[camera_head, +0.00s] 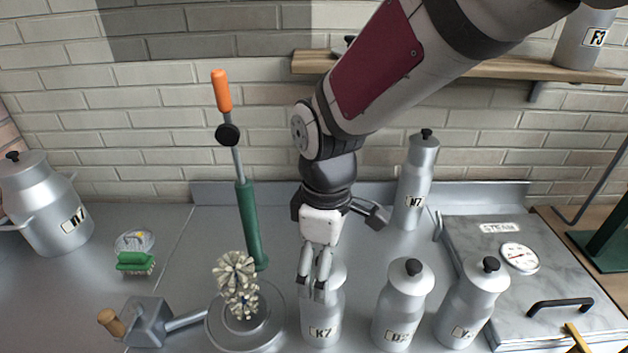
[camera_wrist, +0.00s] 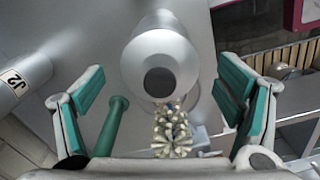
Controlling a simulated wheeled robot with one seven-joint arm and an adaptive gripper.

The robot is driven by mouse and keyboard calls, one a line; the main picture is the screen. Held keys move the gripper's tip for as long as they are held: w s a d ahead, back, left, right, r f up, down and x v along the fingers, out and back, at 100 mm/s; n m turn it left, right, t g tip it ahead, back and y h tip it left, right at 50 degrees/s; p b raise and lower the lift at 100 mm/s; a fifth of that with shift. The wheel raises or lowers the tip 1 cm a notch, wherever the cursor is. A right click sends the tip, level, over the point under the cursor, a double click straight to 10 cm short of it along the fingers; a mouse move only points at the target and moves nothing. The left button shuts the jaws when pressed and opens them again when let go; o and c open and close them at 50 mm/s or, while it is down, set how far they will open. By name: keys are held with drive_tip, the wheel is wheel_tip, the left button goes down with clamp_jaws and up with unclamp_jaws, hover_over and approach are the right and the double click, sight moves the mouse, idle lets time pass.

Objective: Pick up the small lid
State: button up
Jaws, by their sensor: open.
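My gripper (camera_head: 315,282) hangs pointing down over the silver churn marked K7 (camera_head: 322,325), hiding its top in the head view. In the wrist view my gripper (camera_wrist: 160,98) is open, its green-padded fingers wide apart. Between them shows the rounded top of a silver vessel (camera_wrist: 160,50) with a dark round spot; I cannot tell whether this is a lid knob or an open mouth. On the wall shelf, a small dark-knobbed piece (camera_head: 350,41), possibly a small lid, is partly hidden by my arm. I cannot tell for certain which piece is the small lid.
Churns with black-knobbed tops stand to the right (camera_head: 403,305) (camera_head: 470,305) and behind (camera_head: 416,185). To the left are a pale bristly brush (camera_head: 237,275), a tall green-handled tool (camera_head: 248,220) and a green scrubber (camera_head: 136,262). A steam plate (camera_head: 560,270) lies at right.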

drive_tip(key=c, duration=1.4)
drive_tip(key=shift+c, duration=0.2)
drive_tip(key=shift+s+f, duration=0.1)
